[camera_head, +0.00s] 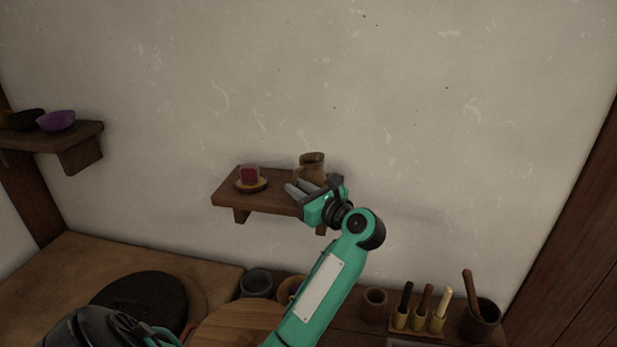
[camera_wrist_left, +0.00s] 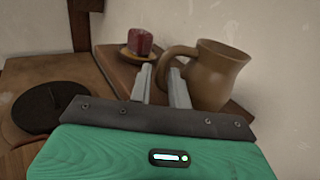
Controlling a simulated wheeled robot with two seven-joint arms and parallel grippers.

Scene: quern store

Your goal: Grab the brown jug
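The brown jug (camera_head: 312,165) stands upright on a small wooden wall shelf (camera_head: 268,203), near its right end. In the left wrist view the jug (camera_wrist_left: 217,76) shows its rounded body at the right, with its handle pointing left. My left gripper (camera_head: 296,186) is at the shelf, in front of the jug. Its two fingers are apart with a gap between them, and the tips (camera_wrist_left: 159,70) are close to the handle. The right finger covers part of the handle, so I cannot tell whether they touch. My right gripper is not in view.
A dark red block (camera_head: 249,174) sits on a yellowish saucer (camera_head: 251,186) left of the jug. A shelf with bowls (camera_head: 57,121) is at the far left. Below are a dark round disc (camera_head: 140,300), a grey pot (camera_head: 257,283) and a rack of handled tools (camera_head: 420,320). The wall is close behind.

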